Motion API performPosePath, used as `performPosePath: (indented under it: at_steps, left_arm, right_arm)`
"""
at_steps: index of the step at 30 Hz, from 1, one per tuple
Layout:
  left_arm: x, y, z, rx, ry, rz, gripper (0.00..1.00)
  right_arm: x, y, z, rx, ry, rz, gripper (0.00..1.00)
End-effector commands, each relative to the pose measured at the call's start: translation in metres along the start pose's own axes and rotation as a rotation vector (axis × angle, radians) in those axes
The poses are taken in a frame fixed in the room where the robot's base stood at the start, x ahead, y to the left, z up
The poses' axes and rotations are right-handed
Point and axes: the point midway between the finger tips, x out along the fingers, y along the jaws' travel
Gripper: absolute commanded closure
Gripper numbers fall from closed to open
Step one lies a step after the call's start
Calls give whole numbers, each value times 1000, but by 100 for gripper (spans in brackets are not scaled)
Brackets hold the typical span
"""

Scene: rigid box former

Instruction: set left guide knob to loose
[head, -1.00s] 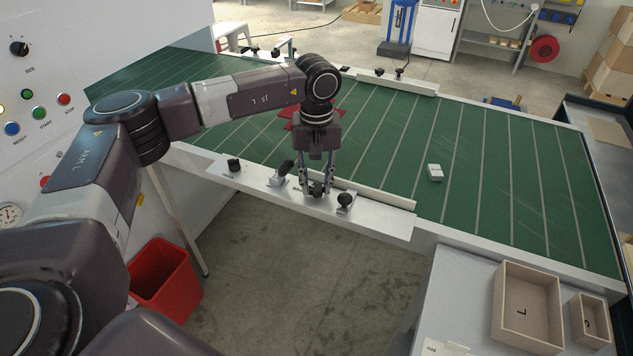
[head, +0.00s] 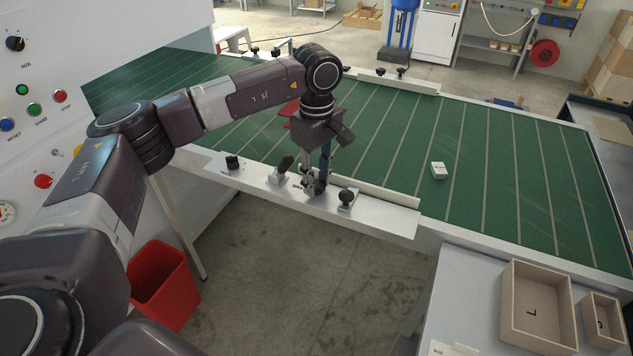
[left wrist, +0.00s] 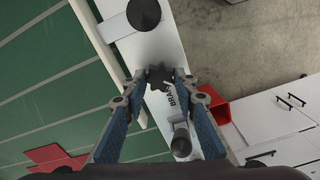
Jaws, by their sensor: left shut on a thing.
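My left gripper (head: 315,186) points down at the white near-side rail (head: 385,215) of the green conveyor. It is shut on a small black lobed knob (left wrist: 158,76), which shows between the fingertips in the left wrist view. The fingers hide most of this knob in the head view. Lettering beside it starts with "BRA"; the rest is unclear. A round black knob (head: 346,196) on a bracket stands just right of the gripper. A black-handled clamp (head: 285,165) and another black knob (head: 232,162) stand to its left. I cannot tell which is named left guide knob. My right gripper is out of view.
A green conveyor (head: 480,160) carries a small white box (head: 438,170) and a red piece partly behind my arm. A control panel (head: 40,120) is at left. A red bin (head: 165,285) stands below. Wooden trays (head: 540,310) are at lower right.

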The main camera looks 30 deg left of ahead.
Motion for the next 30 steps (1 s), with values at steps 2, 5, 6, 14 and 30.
performPosePath:
  at_steps: [2,5,6,14,30]
  left_arm:
    - [0,1,0,-70,0,3,98]
    - [0,1,0,-165,-1,4,98]
    - [0,1,0,-203,0,5,98]
    - [-1,1,0,-449,0,6,98]
    - [-2,1,0,-809,-2,7,98]
  right_arm:
    - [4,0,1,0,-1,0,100]
    - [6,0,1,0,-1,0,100]
    - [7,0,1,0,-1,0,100]
    - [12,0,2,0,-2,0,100]
    - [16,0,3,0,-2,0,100]
